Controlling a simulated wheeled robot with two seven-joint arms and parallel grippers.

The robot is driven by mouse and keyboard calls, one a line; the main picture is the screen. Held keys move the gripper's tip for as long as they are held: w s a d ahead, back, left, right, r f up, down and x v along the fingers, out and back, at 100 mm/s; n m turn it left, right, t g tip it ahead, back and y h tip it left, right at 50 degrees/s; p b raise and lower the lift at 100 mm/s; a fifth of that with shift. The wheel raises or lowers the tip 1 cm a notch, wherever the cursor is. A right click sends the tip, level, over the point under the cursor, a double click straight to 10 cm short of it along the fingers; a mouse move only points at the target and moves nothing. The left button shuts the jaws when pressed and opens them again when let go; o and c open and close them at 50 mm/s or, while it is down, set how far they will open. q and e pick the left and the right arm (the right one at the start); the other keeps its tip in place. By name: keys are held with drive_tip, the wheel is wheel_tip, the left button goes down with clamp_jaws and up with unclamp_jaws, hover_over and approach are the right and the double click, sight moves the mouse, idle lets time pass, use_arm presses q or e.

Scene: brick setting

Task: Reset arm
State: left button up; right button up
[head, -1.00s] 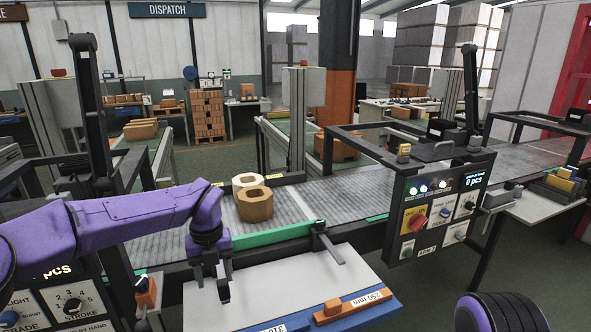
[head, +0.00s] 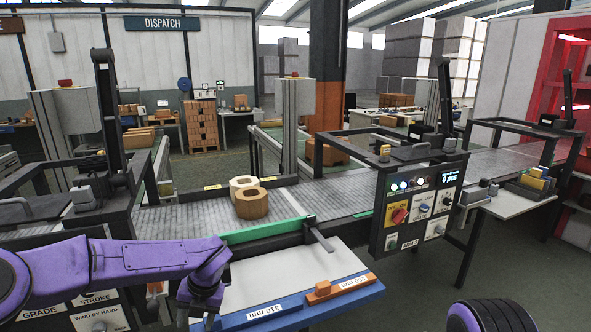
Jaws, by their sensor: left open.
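My left arm comes in from the left, and its gripper (head: 197,318) hangs low at the front left edge of the white-topped bench (head: 285,275). Its jaws are open near the picture's bottom edge, with nothing seen between them. An orange hollow block (head: 252,204) and a cream hollow block (head: 243,182) stand together on the grey conveyor (head: 335,195), well beyond the gripper. Only a dark and purple rounded part of my right arm (head: 497,315) shows at the bottom right; the right gripper is out of view.
A control panel (head: 418,208) with a red knob stands at the conveyor's front right. A black stop bar (head: 318,234) juts over the bench's back edge. An orange gauge piece (head: 338,289) lies on the bench's blue front edge. A side table (head: 508,203) holds small blocks.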

use_arm(q)
drive_tip(key=s+a+f+m+t+y, duration=0.2)
drive_tip(key=s+a+f+m, duration=0.1)
drive_tip(key=s+f+m, duration=0.5)
drive_tip(key=s+a+f+m+t+y, duration=0.25)
drive_tip(key=s+a+f+m, duration=0.2)
drive_tip(key=f+m, duration=0.45)
drive_tip(key=s+f+m+h, duration=0.2)
drive_tip(key=s+m, duration=0.4)
drive_tip(key=s, duration=0.5)
drive_tip(key=s+f+m+g+h, duration=0.1)
drive_tip(key=s+f+m, duration=0.4)
drive_tip(key=s, duration=0.6)
drive_tip(key=m+h, duration=0.1)
drive_tip(key=m, duration=0.1)
drive_tip(key=shift+s+d+m+h+b, duration=0.3)
drive_tip(key=shift+s+d+h+b, duration=0.05)
drive_tip(key=shift+s+b, duration=0.05)
